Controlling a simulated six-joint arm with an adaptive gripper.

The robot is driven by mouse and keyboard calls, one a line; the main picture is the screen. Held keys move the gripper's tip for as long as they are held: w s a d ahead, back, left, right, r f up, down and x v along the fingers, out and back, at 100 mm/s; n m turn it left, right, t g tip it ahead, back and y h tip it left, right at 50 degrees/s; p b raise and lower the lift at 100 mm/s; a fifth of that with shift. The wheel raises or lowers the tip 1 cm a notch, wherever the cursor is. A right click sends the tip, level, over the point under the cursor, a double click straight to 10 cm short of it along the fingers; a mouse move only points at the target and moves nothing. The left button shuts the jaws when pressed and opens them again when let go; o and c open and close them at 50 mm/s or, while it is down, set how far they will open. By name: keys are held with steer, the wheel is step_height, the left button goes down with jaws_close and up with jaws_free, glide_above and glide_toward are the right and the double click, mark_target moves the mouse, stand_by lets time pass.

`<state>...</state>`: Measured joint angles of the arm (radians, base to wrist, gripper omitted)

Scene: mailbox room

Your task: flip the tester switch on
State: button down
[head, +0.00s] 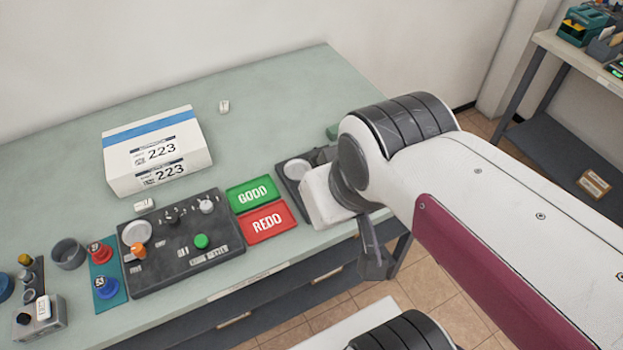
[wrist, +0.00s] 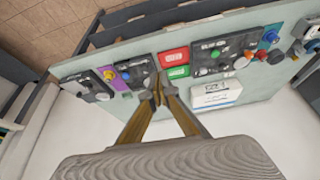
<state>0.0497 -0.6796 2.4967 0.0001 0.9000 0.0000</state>
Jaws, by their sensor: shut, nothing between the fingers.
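A dark control panel (head: 165,272) lies on the bench at the left, with an orange lever or knob (head: 138,251), a green button (head: 201,241) and small dials. It also shows in the wrist view (wrist: 238,46).
Green GOOD (head: 251,195) and red REDO (head: 267,222) cards lie between the panels. A white box marked 223 (head: 155,158) stands behind the left panel. The bench's back is mostly clear.

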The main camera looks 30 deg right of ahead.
steer(key=w+d+f+m, duration=0.4)
steer(key=w+m, duration=0.4)
steer(key=w+d+f+m+g, duration=0.1)
steer(key=w+d+f+m, duration=0.4)
steer(key=w+m, duration=0.3)
steer(key=shift+w+d+m, duration=0.2)
steer(key=shift+m, duration=0.4)
steer(key=shift+f, duration=0.2)
stand_by(0.3)
steer(key=shift+x, duration=6.85)
steer(key=shift+s+a, duration=0.1)
